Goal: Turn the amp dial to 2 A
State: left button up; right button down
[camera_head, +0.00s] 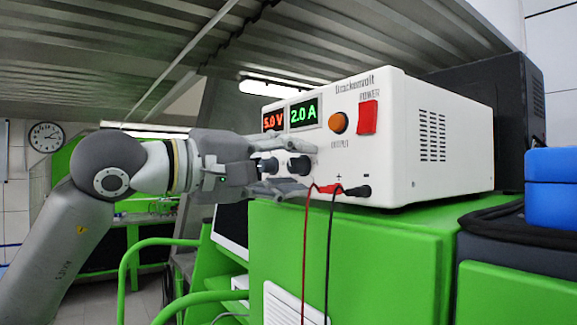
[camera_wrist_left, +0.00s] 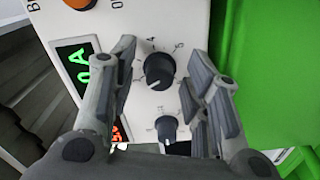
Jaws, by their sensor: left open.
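The white power supply (camera_head: 395,150) shows a red 5.0 V display (camera_head: 274,120) and a green 2.0 A display (camera_head: 304,112). The amp dial (camera_head: 299,166) is the black knob below the green display. It also shows in the left wrist view (camera_wrist_left: 159,71), with scale marks around it. A second black dial, the voltage one (camera_head: 268,165), sits to its left and shows nearer the wrist camera (camera_wrist_left: 167,128). My left gripper (camera_head: 303,167) is open, one finger above and one below the amp dial, with visible gaps on both sides in the wrist view. My right gripper is not in view.
An orange output button (camera_head: 339,123) and a red power switch (camera_head: 367,117) sit right of the displays. A red lead (camera_head: 305,240) and a black lead (camera_head: 328,250) hang from the panel close to my lower finger. The supply stands on a green cabinet (camera_head: 350,260).

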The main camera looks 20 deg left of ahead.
pick_arm(q)
jog(key=shift+s, duration=0.1)
jog(key=v, duration=1.2)
